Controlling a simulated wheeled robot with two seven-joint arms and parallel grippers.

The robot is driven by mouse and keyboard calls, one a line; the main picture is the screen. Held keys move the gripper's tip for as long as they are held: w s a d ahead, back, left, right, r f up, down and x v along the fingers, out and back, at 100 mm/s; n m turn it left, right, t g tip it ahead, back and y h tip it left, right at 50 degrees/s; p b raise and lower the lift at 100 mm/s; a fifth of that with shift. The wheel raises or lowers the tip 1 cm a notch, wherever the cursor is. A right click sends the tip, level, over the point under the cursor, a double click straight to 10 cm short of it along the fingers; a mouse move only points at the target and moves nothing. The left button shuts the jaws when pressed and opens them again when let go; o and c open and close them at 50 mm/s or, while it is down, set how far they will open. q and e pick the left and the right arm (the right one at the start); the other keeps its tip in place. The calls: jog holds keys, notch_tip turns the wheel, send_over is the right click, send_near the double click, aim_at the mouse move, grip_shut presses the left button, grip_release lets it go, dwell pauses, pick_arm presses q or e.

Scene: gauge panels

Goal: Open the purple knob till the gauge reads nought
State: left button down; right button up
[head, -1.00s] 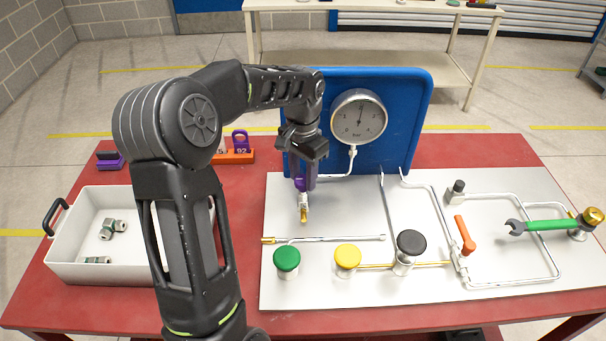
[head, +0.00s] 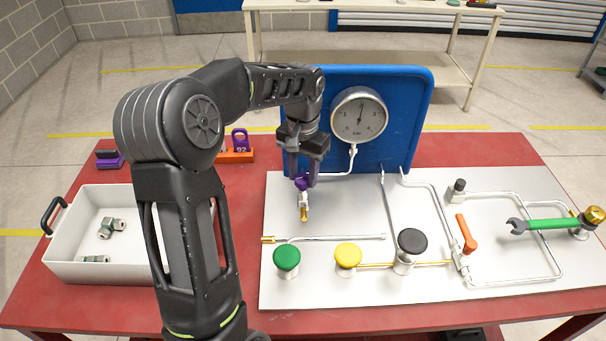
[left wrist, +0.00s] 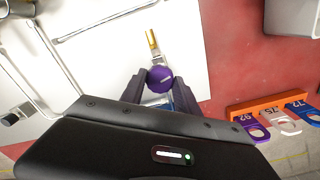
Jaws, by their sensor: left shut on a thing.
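The purple knob (head: 301,184) sits on a small valve with a brass end at the back left of the grey panel. In the left wrist view the knob (left wrist: 159,79) shows as a round purple cap between my fingers. My left gripper (head: 304,176) points down and is shut on the knob, one finger on each side; it also shows in the left wrist view (left wrist: 161,86). The round gauge (head: 359,115), with a white face, stands behind and to the right. Its needle points nearly straight up, near the middle of its scale. My right gripper is out of view.
Green (head: 287,257), yellow (head: 347,256) and black (head: 411,241) knobs stand at the panel's front. An orange lever (head: 466,233) and a green wrench (head: 546,225) lie right. A grey bin (head: 75,268) stands left. A blue board (head: 405,90) rises behind.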

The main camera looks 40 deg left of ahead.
pick_arm(q)
jog(key=n, duration=0.3)
jog(key=shift+n+b, duration=0.3)
jog(key=n, duration=0.4)
jog(key=shift+n, duration=0.3)
jog(key=n, duration=0.4)
jog(key=shift+n, duration=0.3)
jog(key=n, duration=0.4)
jog(key=shift+n, duration=0.3)
jog(key=n+p, duration=0.1)
jog(key=n, duration=0.3)
jog(key=shift+r, duration=0.1)
jog(key=n+p, duration=0.1)
jog(key=n, duration=0.3)
jog(key=n+p, duration=0.2)
jog(key=n, duration=0.2)
jog(key=shift+r+n, duration=0.1)
jog(key=shift+n, duration=0.2)
jog(key=shift+n+p, duration=0.85)
jog(key=shift+n, duration=0.65)
jog(key=shift+f, duration=0.2)
